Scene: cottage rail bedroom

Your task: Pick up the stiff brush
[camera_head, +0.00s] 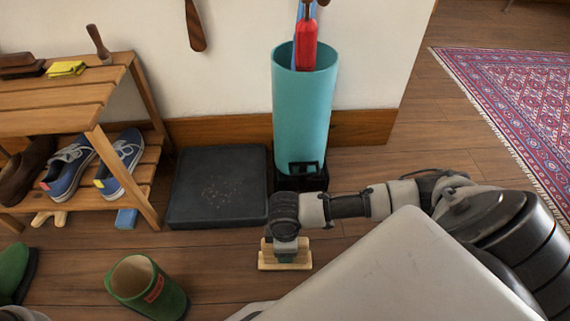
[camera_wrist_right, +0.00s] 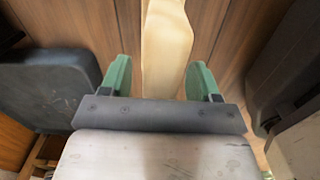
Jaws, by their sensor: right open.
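A pale wooden piece, likely the stiff brush, lies on the plank floor (camera_head: 270,264); its bristles are not visible. My right gripper (camera_head: 286,254) points down over it and hides its middle. In the right wrist view, the same pale wooden brush (camera_wrist_right: 166,50) lies between the two green fingers of my right gripper (camera_wrist_right: 161,80). The fingers are open, with a gap at the left finger and the wood close to the right one.
A dark mat (camera_head: 218,187) and a teal umbrella stand (camera_head: 302,115) are just behind the gripper. A green boot (camera_head: 148,285) stands to the left. A wooden shoe rack (camera_head: 100,134) holds shoes and a yellow cloth (camera_head: 66,69). A patterned rug (camera_head: 520,95) lies at right.

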